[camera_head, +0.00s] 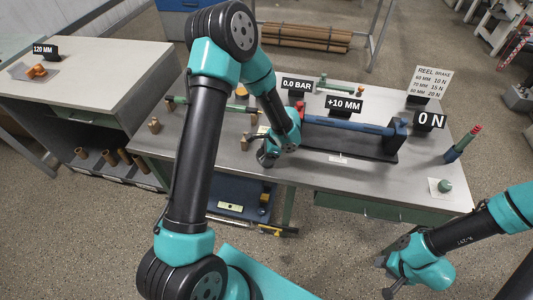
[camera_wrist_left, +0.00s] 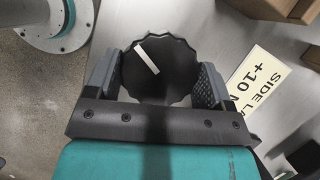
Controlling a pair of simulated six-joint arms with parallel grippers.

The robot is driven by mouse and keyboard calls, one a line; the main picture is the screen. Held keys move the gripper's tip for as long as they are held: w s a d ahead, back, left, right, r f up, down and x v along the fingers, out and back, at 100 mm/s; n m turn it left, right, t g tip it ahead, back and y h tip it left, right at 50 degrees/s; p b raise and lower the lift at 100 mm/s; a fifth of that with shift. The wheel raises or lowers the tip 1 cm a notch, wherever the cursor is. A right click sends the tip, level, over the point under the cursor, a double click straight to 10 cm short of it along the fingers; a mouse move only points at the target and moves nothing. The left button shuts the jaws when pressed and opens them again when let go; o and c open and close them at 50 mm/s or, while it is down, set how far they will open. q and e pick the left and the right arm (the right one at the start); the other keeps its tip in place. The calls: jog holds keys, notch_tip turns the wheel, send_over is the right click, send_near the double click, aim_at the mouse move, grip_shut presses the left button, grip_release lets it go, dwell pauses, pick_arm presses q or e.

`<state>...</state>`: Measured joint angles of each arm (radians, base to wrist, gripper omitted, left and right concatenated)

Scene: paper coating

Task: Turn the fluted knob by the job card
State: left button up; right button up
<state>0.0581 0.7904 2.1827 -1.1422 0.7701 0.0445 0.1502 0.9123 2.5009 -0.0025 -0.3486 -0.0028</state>
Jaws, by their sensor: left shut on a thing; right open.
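A black fluted knob (camera_wrist_left: 158,70) with a white pointer line shows in the left wrist view. My left gripper (camera_wrist_left: 156,82) is shut on it, with one finger on each side. The pointer tilts toward the upper left. In the head view my left gripper (camera_head: 266,159) is low at the table's front middle, and its wrist hides the knob. A job card (camera_head: 432,82) reading REEL BRAKE, with rows of MM and N values, stands at the back right. My right gripper (camera_head: 386,277) is open and empty at the lower right, off the table.
Displays read 0.0 BAR (camera_head: 297,86), +10 MM (camera_head: 343,104) and 0 N (camera_head: 430,121). A blue roller (camera_head: 350,124) lies behind my left gripper. A green knob (camera_head: 445,186) sits on a white sheet at the right. A side bench (camera_head: 100,75) stands at the left.

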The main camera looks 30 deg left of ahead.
pick_arm(q)
jog(key=o, duration=0.9)
jog(key=shift+r, duration=0.1)
jog(key=v, duration=1.7)
jog(key=shift+r, duration=0.1)
